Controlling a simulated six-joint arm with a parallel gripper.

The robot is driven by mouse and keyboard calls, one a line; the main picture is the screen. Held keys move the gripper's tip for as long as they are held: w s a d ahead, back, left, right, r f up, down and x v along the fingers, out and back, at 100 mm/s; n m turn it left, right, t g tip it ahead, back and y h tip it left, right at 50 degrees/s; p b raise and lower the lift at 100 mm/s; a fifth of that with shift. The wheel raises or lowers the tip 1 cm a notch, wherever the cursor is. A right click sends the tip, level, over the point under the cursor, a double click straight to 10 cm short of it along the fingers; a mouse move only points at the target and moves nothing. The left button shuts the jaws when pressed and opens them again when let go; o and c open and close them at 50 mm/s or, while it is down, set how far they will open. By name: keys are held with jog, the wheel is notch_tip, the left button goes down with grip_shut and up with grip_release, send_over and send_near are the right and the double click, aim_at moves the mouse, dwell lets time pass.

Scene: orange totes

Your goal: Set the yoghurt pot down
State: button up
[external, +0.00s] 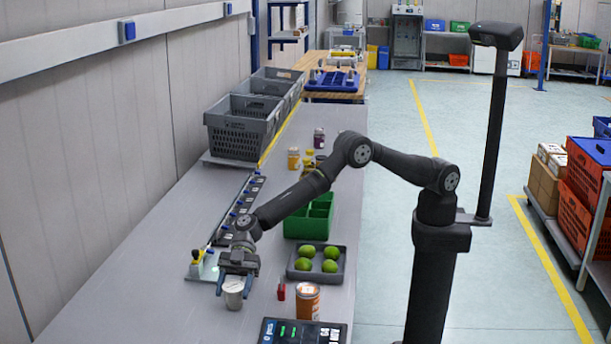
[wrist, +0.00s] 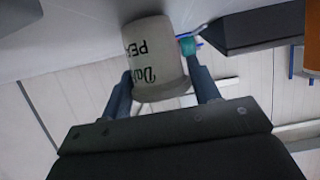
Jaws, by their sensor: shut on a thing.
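The yoghurt pot (external: 233,295) is a small whitish cup at the near left of the grey table. In the wrist view the pot (wrist: 155,55) is pale with dark lettering that appears upside down. My gripper (external: 235,281) points down over the pot, one blue finger on each side. In the wrist view my gripper (wrist: 161,84) is shut on the pot. The pot is close to the tabletop, and I cannot tell whether its base touches it.
A green divided box (external: 307,224) is behind the tray. Grey crates (external: 240,140) are farther back. The table's front left is clear.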

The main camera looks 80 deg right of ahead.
jog(key=o, duration=1.1)
jog(key=shift+f, duration=0.1)
jog(key=shift+c, duration=0.2)
jog(key=shift+r, duration=0.2)
jog(key=v, duration=1.2)
jog(key=shift+f, duration=0.1)
